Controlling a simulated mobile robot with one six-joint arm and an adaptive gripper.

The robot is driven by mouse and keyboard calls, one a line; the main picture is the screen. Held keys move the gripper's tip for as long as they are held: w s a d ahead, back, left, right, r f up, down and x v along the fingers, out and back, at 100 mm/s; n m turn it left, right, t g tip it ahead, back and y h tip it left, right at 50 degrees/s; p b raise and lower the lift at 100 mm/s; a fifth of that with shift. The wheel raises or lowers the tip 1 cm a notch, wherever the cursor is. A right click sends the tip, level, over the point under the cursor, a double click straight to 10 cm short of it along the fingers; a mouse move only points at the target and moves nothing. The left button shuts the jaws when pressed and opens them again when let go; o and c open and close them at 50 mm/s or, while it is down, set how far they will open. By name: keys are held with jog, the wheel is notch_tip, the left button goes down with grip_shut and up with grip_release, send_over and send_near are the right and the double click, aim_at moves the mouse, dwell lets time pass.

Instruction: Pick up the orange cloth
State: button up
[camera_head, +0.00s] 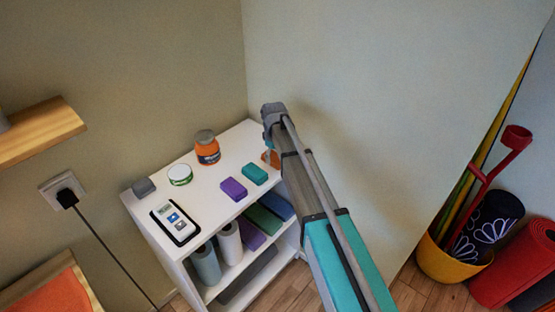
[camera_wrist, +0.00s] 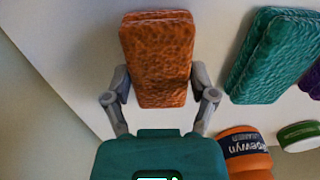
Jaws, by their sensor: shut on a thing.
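The orange cloth (camera_wrist: 157,58) is a folded, textured block in the wrist view, between the two fingers of my gripper (camera_wrist: 160,98). The fingers are shut on its sides. The white shelf top lies behind it, and I cannot tell whether the cloth touches it. In the head view only a small orange part of the cloth (camera_head: 267,157) shows beside my arm. The arm reaches over the right end of the shelf and hides most of the cloth and the fingertips.
On the white shelf unit (camera_head: 205,205) are a teal cloth (camera_head: 254,174), a purple cloth (camera_head: 233,189), an orange jar (camera_head: 207,149), a green-labelled tin (camera_head: 180,175), a device (camera_head: 175,222) and a small grey block (camera_head: 144,187). Walls stand close behind the shelf. A yellow bucket (camera_head: 445,264) stands right.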

jog(key=shift+r, duration=0.15)
notch_tip(320, 180, up, 2)
jog(key=p, duration=0.2)
jog(key=shift+r+p, duration=0.15)
jog(key=shift+p, duration=0.25)
jog(key=s+r+p, duration=0.3)
jog(key=s, duration=0.1)
jog(key=s+d+r+p, duration=0.1)
jog(key=s+r+p, duration=0.2)
jog(key=s+r, duration=0.1)
jog(key=s+r+p, duration=0.3)
jog(key=s+p, duration=0.1)
jog(key=s, duration=0.2)
jog(key=shift+d+r, duration=0.15)
jog(key=shift+d, duration=0.15)
jog(key=shift+w, duration=0.1)
jog(key=o, duration=0.5)
jog(key=c, duration=0.4)
